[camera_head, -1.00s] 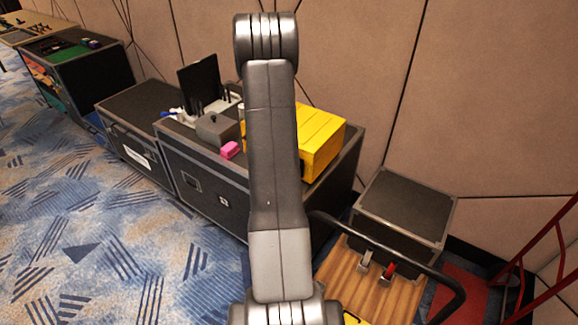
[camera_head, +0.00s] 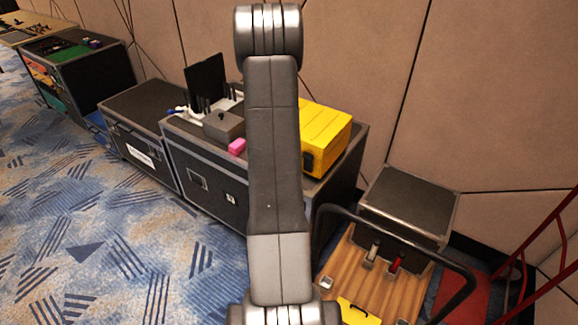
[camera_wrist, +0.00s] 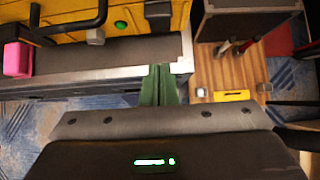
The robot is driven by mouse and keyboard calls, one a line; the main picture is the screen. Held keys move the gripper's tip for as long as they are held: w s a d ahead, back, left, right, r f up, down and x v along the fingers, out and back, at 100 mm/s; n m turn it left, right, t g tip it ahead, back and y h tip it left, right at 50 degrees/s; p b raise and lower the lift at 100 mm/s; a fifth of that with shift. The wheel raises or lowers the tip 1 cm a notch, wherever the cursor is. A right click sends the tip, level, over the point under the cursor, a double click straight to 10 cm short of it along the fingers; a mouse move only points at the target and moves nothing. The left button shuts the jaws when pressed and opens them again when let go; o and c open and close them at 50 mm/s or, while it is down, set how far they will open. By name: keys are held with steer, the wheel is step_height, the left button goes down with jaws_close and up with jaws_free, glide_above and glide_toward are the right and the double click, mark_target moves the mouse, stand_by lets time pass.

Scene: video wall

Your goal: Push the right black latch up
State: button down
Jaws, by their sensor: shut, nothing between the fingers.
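A yellow case (camera_head: 327,130) sits on top of a black flight case, partly hidden behind my arm in the head view. One dark latch (camera_head: 308,162) shows on its near side there. In the wrist view the yellow case (camera_wrist: 120,27) fills the upper left, with a black carry handle (camera_wrist: 72,27). A dark latch (camera_wrist: 158,14) is right of the handle, near the case's right end. My gripper (camera_wrist: 158,72) shows as green fingers shut together and empty. It appears below that latch in the picture, apart from it, over the flight case's front edge. My gripper is not visible in the head view.
The black flight case (camera_head: 210,172) also carries a pink block (camera_head: 237,146) and a grey box (camera_head: 223,126). To the right are a wooden cart bed (camera_head: 390,290) with a dark handle bar and a dark box (camera_head: 410,198). Carpet (camera_head: 110,240) on the left is clear.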

step_height(320, 180, up, 8)
steer(key=s, duration=0.1)
steer(key=shift+s+a+r+p, duration=0.15)
steer(key=shift+s+a+p, duration=0.1)
steer(key=shift+p, duration=0.1)
